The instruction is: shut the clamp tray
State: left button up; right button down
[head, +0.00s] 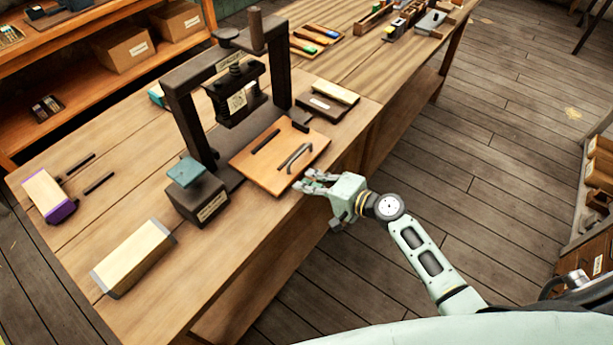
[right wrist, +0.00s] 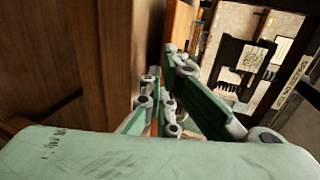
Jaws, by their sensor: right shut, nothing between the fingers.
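The clamp tray is a flat orange-brown board (head: 258,172) with a dark bar and a raised metal handle (head: 296,158) on top. It lies drawn out from under the dark handwheel press (head: 185,110), towards the bench's front edge. My right gripper (head: 305,181) is shut and empty at the tray's front edge, just below the handle in the picture. I cannot tell whether it touches the tray. In the right wrist view, its green fingers (right wrist: 168,75) point towards the press (right wrist: 245,65), partly hiding what is in front. My left gripper is not in view.
A dark box with a teal lid (head: 197,201) stands left of the tray. A pale block on a dark base (head: 333,91) sits behind it to the right. A long pale block (head: 133,259) lies at the bench's front left. The floor right of the bench (head: 490,180) is clear.

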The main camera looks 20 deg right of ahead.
aim_at(283, 166)
jog(key=shift+w+a, duration=0.25)
jog(key=shift+w, duration=0.1)
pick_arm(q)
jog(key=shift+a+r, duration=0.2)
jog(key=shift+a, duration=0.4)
pick_arm(e)
jog(key=w+a, duration=0.2)
jog(key=w+a+b, duration=0.1)
jog(key=w, duration=0.1)
jog(key=w+a+b, duration=0.1)
jog(key=w+a, duration=0.1)
jog(key=w, duration=0.1)
jog(key=shift+w+a, duration=0.1)
jog(key=shift+a, duration=0.25)
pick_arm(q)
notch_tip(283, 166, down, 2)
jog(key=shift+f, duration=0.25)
